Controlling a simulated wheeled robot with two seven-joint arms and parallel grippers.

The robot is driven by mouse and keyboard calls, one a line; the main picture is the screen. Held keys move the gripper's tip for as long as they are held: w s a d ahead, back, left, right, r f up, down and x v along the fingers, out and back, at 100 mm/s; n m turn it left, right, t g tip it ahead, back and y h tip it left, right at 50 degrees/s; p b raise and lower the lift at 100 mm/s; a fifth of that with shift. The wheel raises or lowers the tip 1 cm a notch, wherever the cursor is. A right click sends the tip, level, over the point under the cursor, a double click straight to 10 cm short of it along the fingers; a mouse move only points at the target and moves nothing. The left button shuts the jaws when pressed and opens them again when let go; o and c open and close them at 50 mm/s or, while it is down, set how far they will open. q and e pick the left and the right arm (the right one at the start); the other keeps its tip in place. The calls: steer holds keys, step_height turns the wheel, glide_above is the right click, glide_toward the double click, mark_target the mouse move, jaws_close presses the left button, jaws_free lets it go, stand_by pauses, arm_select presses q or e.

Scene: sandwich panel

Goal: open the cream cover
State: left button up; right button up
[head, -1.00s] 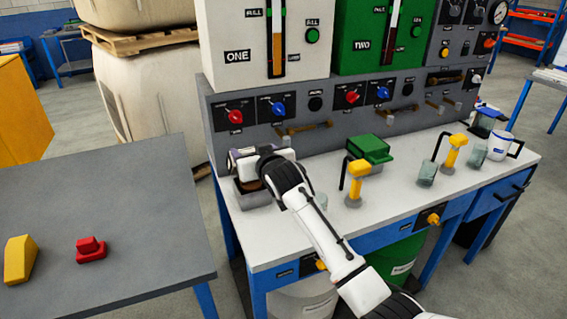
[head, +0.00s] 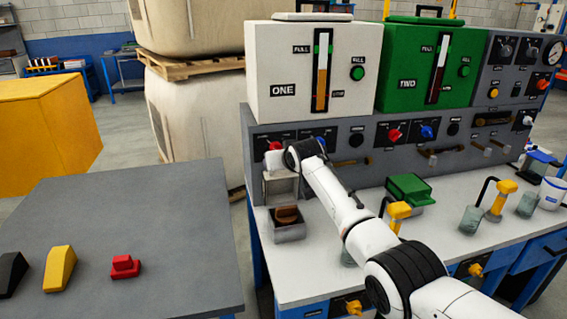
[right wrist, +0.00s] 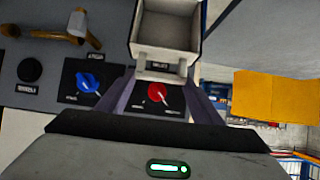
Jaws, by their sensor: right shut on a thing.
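The cream cover (head: 281,186) stands swung up at the left end of the white counter, against the grey panel. Its base (head: 289,234) is below it, open, with a brown round part (head: 287,214) showing inside. My right gripper (head: 277,160) is at the top of the raised cover. My arm hides part of the panel. My left gripper is not in view.
Behind the cover, the panel carries red (right wrist: 159,95) and blue (right wrist: 88,80) knobs. A green box (head: 409,190) and yellow-topped spouts stand to the right on the counter.

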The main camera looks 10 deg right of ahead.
steer(key=shift+w+r, duration=0.35)
steer(key=shift+r, duration=0.3)
steer(key=o, duration=1.3)
steer(key=shift+o, duration=1)
steer(key=shift+s, duration=0.1)
steer(key=shift+f, duration=0.25)
steer(key=shift+s, duration=0.1)
steer(key=p+v, duration=0.1)
steer(key=v, duration=0.9)
steer(key=shift+r, duration=0.15)
